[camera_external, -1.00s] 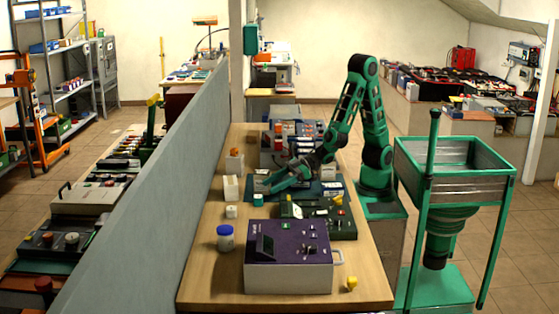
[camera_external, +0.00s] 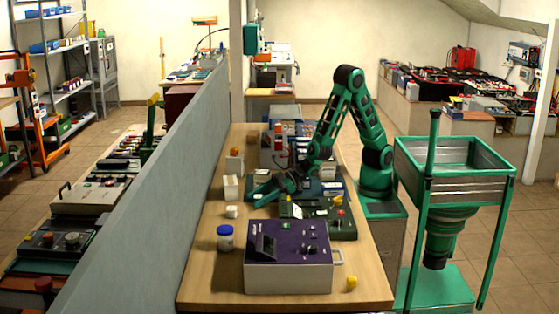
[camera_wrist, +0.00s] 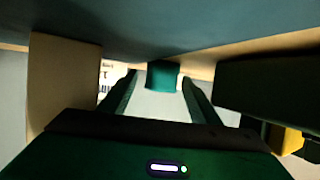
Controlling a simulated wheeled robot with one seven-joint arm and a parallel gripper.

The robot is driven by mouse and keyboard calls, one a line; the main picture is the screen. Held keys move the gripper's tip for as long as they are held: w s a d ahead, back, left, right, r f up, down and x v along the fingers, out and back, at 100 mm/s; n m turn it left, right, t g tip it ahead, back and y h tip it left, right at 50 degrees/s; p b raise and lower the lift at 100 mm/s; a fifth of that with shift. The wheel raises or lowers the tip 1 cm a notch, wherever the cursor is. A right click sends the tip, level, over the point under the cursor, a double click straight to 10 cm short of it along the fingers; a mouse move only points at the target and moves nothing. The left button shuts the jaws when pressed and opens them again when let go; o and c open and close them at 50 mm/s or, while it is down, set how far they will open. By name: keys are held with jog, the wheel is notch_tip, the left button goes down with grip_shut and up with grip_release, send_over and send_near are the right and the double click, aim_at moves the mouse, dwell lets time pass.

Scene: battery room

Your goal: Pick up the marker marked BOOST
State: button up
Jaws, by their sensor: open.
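My gripper (camera_external: 258,197) is low over the wooden bench in the outside view, beside the dark green instrument, its fingers pointing left. In the wrist view my gripper (camera_wrist: 160,84) is open. A small teal block (camera_wrist: 163,74) shows between and slightly beyond the two fingertips, with a pale surface below it. I see no clear grip on it. No BOOST lettering is readable in any view, so I cannot tell whether this block is that marker. In the outside view the block is hidden or merges with my green fingers.
A white box (camera_external: 231,188) and a small white block (camera_external: 232,211) stand left of my fingers. The dark green instrument (camera_external: 345,229) is close on the right. A purple instrument (camera_external: 288,275) and blue-lidded jar (camera_external: 225,239) stand nearer. A grey partition (camera_external: 180,190) borders the bench.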

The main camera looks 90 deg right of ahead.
jog(key=c, duration=1)
jog(key=shift+r, duration=0.15)
